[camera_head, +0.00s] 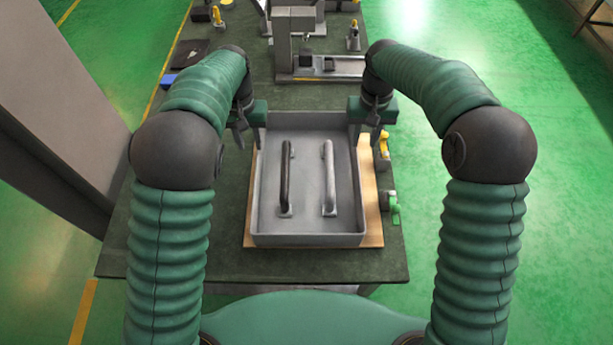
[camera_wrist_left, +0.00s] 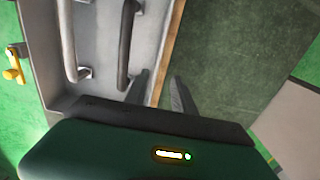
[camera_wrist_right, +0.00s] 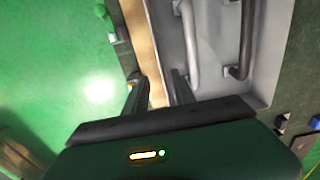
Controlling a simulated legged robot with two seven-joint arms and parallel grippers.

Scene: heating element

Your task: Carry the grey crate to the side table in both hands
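The grey crate (camera_head: 308,240) sits on a wooden board on the dark green table, in front of me. Inside it are two handle-shaped bars, a dark one (camera_head: 285,178) and a light one (camera_head: 329,178). My left gripper (camera_head: 249,128) is at the crate's left wall, far end; in the left wrist view its fingers (camera_wrist_left: 162,95) are apart, one on each side of the wall. My right gripper (camera_head: 366,128) is at the right wall, far end; in the right wrist view its fingers (camera_wrist_right: 158,92) are apart around that wall. I cannot tell whether any finger touches the crate. No separate side table is identifiable.
The wooden board (camera_head: 371,200) shows beyond the crate's edges. A grey machine (camera_head: 320,66) stands behind the crate. A green-and-white fitting (camera_head: 390,203) and a yellow item (camera_head: 384,145) are right of it. A grey pillar (camera_head: 75,90) rises at left. Open green floor lies to the right.

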